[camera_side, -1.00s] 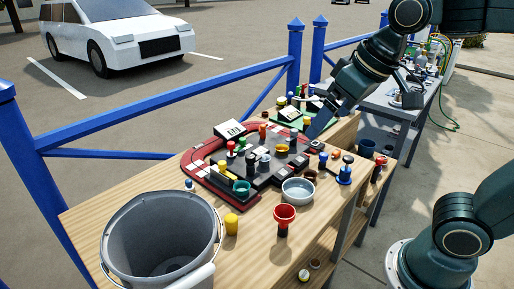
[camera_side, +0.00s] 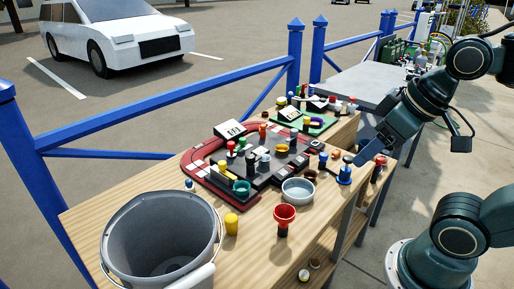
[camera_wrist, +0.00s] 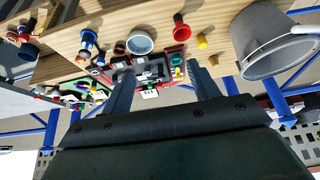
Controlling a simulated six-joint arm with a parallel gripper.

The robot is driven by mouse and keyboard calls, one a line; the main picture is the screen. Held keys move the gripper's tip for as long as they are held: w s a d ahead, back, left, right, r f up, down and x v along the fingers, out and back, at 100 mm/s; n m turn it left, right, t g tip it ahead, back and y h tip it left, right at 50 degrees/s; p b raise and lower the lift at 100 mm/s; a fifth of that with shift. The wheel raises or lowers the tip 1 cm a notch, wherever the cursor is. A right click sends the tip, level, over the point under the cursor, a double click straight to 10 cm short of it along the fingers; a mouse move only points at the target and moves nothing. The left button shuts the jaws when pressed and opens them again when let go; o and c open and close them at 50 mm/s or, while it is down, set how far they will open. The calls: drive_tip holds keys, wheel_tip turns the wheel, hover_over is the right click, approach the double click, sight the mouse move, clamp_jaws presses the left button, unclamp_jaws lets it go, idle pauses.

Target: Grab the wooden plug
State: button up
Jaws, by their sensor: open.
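A small brown piece (camera_side: 310,176) is just behind the white bowl, too small to make out. My gripper (camera_side: 362,160) is over the bench's right edge, close to a blue fitting (camera_side: 345,172). In the wrist view its two fingers (camera_wrist: 161,88) are spread, with nothing held between them.
A grey bucket (camera_side: 200,215) stands at the near left. A red cup (camera_side: 284,216) and white bowl (camera_side: 298,191) stand near the front. A red-rimmed black board (camera_side: 205,183) with several small pieces fills the bench middle. A blue fence (camera_side: 200,103) runs behind.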

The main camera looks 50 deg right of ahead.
drive_tip(key=shift+w+r, duration=0.1)
drive_tip(key=w+a+r+n+g+y, duration=0.1)
drive_tip(key=w+a+r+n, duration=0.2)
drive_tip(key=w, duration=0.8)
drive_tip(key=w+a+r+n+g, duration=0.1)
drive_tip(key=w+a+n, duration=0.3)
drive_tip(key=w, duration=0.7)
drive_tip(key=w+a+f+n+g, duration=0.2)
drive_tip(key=w+a+f+n, duration=0.2)
drive_tip(key=w+a+f, duration=0.9)
drive_tip(key=w+f, duration=0.2)
drive_tip(key=w, duration=0.2)
drive_tip(key=shift+a+g, duration=0.2)
drive_tip(key=shift+g, duration=0.1)
drive_tip(key=shift+f, duration=0.15)
drive_tip(key=shift+w+a+f, duration=0.1)
drive_tip(key=shift+a+f, duration=0.05)
drive_tip(key=shift+f, duration=1.25)
drive_tip(key=shift+w+a+f, duration=0.15)
drive_tip(key=shift+f, duration=1.25)
drive_tip(key=shift+w+a+f, duration=0.1)
drive_tip(key=shift+a+f, duration=0.05)
drive_tip(key=shift+f, duration=1.25)
